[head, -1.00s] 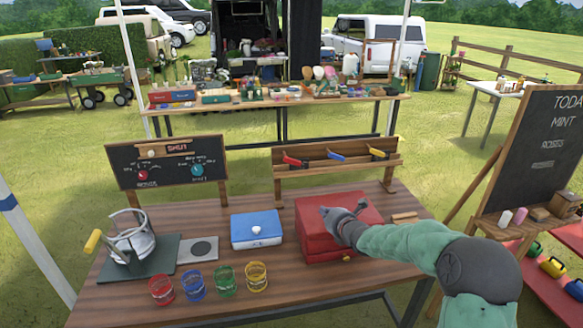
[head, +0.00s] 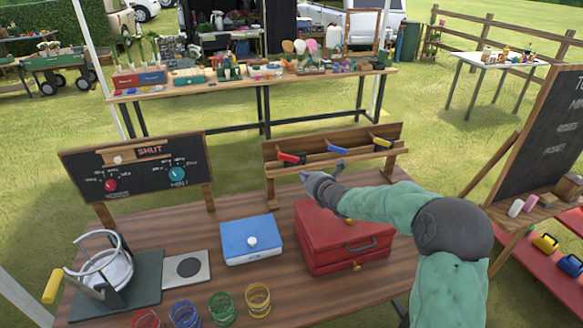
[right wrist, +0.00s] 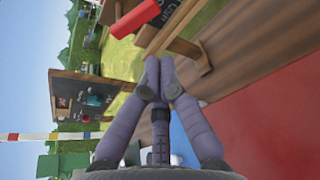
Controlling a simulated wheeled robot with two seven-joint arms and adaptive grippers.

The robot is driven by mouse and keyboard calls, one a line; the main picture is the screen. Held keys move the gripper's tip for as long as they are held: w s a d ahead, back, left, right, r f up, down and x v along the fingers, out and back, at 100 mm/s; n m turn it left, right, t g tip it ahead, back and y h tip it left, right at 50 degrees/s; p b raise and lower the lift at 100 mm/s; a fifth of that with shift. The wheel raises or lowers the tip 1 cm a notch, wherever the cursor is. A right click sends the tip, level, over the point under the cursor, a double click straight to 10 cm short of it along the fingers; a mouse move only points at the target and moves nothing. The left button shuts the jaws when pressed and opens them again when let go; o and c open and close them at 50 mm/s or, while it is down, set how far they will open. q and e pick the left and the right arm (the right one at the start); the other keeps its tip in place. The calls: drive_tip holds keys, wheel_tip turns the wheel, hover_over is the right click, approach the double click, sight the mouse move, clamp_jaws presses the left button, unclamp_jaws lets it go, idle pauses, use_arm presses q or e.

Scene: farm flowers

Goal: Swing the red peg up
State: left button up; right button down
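The red peg (head: 290,158) sits at the left end of a wooden rack (head: 335,157) behind the table, slanting down to the right. It also shows as a red bar at the top of the right wrist view (right wrist: 135,18). A blue peg (head: 338,150) and a yellow peg (head: 381,144) sit on the same rack. My right gripper (head: 306,177) is in front of the rack, just below the red peg and apart from it. In the right wrist view its fingertips (right wrist: 158,75) are together with nothing between them. My left gripper is not in view.
A red case (head: 345,248) lies under my right forearm, with a blue box (head: 250,240) to its left. A chalkboard panel with dials (head: 135,172) stands left of the rack. Coloured glasses (head: 221,307) line the front edge.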

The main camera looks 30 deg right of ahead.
sight(289, 165)
drive_tip(key=shift+w, duration=0.1)
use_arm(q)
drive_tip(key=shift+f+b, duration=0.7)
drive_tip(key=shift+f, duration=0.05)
use_arm(e)
drive_tip(key=shift+x, duration=4.95)
drive_tip(key=shift+f, duration=0.1)
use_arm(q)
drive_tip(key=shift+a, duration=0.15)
use_arm(e)
drive_tip(key=shift+d, duration=0.2)
drive_tip(key=shift+a, duration=0.1)
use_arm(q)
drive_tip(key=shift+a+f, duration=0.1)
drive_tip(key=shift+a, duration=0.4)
